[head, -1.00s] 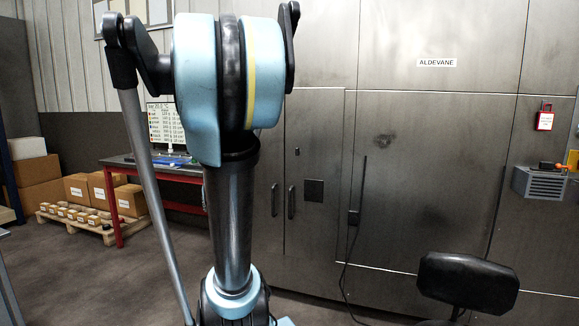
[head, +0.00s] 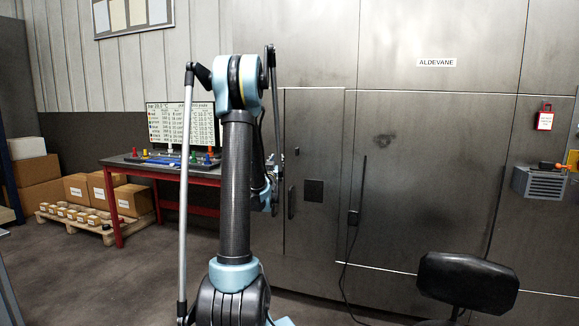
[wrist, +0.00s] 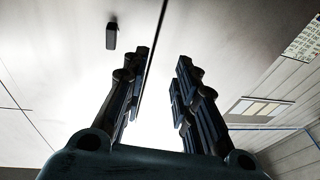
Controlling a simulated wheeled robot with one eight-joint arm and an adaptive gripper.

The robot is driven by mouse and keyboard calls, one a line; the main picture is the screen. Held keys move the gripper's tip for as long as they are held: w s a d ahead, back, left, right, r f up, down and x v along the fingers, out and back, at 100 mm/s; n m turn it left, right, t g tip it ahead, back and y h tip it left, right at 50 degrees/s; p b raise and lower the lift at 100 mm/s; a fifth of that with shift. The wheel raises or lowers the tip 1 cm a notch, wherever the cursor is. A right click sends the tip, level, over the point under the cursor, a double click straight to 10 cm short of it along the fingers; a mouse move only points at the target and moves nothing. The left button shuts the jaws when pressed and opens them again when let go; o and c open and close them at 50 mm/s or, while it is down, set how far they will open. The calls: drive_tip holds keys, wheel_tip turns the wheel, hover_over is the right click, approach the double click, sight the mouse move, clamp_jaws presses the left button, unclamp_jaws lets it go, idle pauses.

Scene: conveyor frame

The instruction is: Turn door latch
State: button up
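A grey metal cabinet door (head: 325,235) stands behind my arm in the head view. It has a dark vertical handle (head: 291,202), a small dark fitting (head: 297,151) and a dark square plate (head: 314,190). I cannot tell which of these is the latch. My gripper (wrist: 162,57) is open and empty in the wrist view, its two fingers apart before a pale panel with a dark seam. A short dark fitting (wrist: 112,36) sticks out of that panel, left of the fingers and not touched. In the head view my arm mostly hides the gripper.
A red-framed bench (head: 120,163) with a screen (head: 180,122) stands left of the cabinet. Boxes on a pallet (head: 75,222) sit further left. A black chair (head: 468,283) is at front right. A dark cable (head: 345,265) hangs by the door.

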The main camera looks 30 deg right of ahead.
sight(296, 153)
drive_tip(key=shift+w+d+r+m+g+h, duration=0.3)
drive_tip(key=shift+d+h, duration=0.3)
drive_tip(key=shift+d, duration=1.35)
drive_tip(key=shift+w+d+r+m+g+h, duration=0.25)
drive_tip(key=shift+w+d+r+m+h, duration=0.25)
drive_tip(key=shift+d, duration=1.45)
drive_tip(key=shift+w+d+r+m+g+h, duration=0.25)
drive_tip(key=shift+d+h, duration=0.45)
drive_tip(key=shift+d, duration=1.25)
clamp_jaws()
